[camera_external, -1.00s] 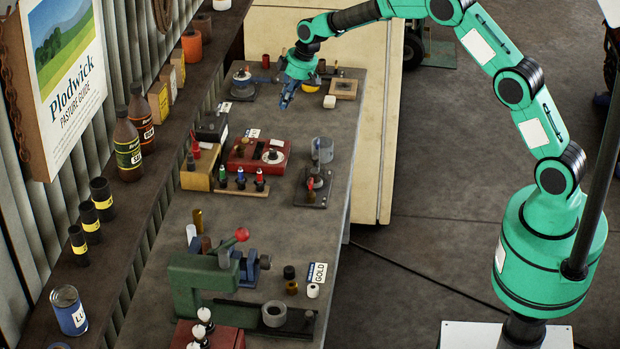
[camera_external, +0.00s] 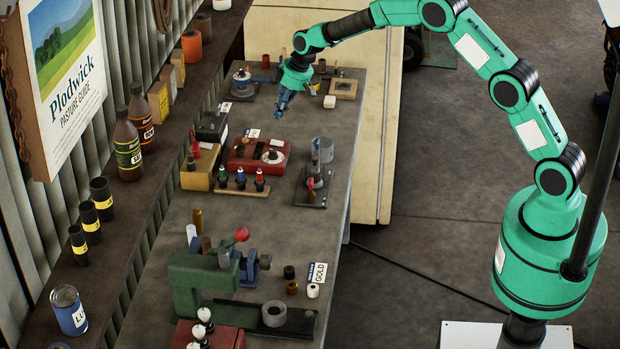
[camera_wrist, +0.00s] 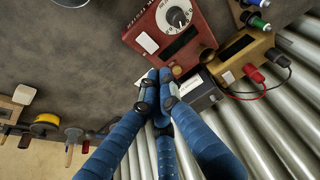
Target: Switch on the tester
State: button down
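A red box (camera_external: 258,155), which looks like the tester, sits on the workbench. In the wrist view the red box (camera_wrist: 152,40) shows a white round dial (camera_wrist: 178,17) with a dark knob, a white label and a dark strip. The dial's setting is too small to read. My gripper (camera_external: 283,106) hangs above the bench, beyond the red box in the external view and apart from it. In the wrist view the blue fingertips of my gripper (camera_wrist: 158,86) come together just below the box's edge in the picture, with nothing visible between them.
A black box (camera_external: 212,127) and a yellow box (camera_external: 199,170) with red and black plugs stand beside the red box. A rack of coloured plugs (camera_external: 240,186) and a metal stand (camera_external: 315,190) are nearer. Bare bench lies between gripper and tester.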

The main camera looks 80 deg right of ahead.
send_over(271, 142)
jog(key=s, duration=0.1)
notch_tip(271, 142, down, 7)
jog(key=shift+d+r, duration=0.1)
jog(key=shift+d, duration=0.05)
jog(key=shift+w+f, duration=0.1)
jog(key=shift+f, duration=1.1)
jog(key=shift+w+f, duration=0.1)
jog(key=shift+w+f+g+p, duration=0.1)
jog(key=shift+g+p, duration=0.2)
jog(key=shift+p, duration=0.2)
jog(key=shift+f, duration=0.3)
jog(key=shift+r, duration=0.1)
jog(key=shift+s+r, duration=0.15)
jog(key=shift+s, duration=0.6)
